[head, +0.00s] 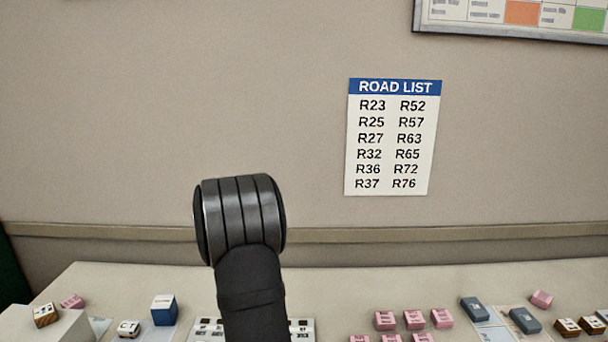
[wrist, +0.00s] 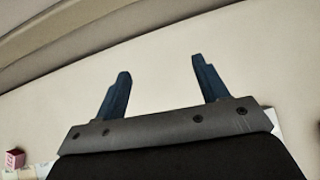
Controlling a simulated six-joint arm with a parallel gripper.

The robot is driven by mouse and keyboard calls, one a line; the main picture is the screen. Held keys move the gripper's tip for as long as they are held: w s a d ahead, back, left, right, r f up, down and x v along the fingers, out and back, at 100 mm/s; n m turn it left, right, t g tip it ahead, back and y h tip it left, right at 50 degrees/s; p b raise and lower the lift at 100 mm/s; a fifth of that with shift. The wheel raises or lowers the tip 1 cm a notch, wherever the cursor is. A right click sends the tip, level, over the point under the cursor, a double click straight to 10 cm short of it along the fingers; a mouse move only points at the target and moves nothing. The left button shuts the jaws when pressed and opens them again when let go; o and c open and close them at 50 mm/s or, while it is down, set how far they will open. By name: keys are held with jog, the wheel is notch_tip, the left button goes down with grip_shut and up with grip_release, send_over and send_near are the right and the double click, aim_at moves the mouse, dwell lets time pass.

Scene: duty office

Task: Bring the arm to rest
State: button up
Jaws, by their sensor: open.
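My gripper (wrist: 163,88) shows in the wrist view with its two dark blue fingers spread apart. Nothing is between the fingers; behind them is a plain beige surface. In the head view my black arm rises from the bottom edge, left of centre, in front of the wall. The gripper's fingers cannot be made out in the head view.
A pale desk (head: 340,285) runs along the bottom. On it are a blue-and-white box (head: 164,310), several pink blocks (head: 414,319) and grey blocks (head: 475,308). A road list (head: 392,137) hangs on the wall. A pink block (wrist: 14,159) shows lower left in the wrist view.

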jog(key=d+m+h, duration=0.1)
jog(key=d, duration=0.6)
jog(key=shift+w+d+f+m, duration=0.2)
jog(key=shift+f+m, duration=0.2)
jog(key=shift+o, duration=0.4)
jog(key=shift+d, duration=0.1)
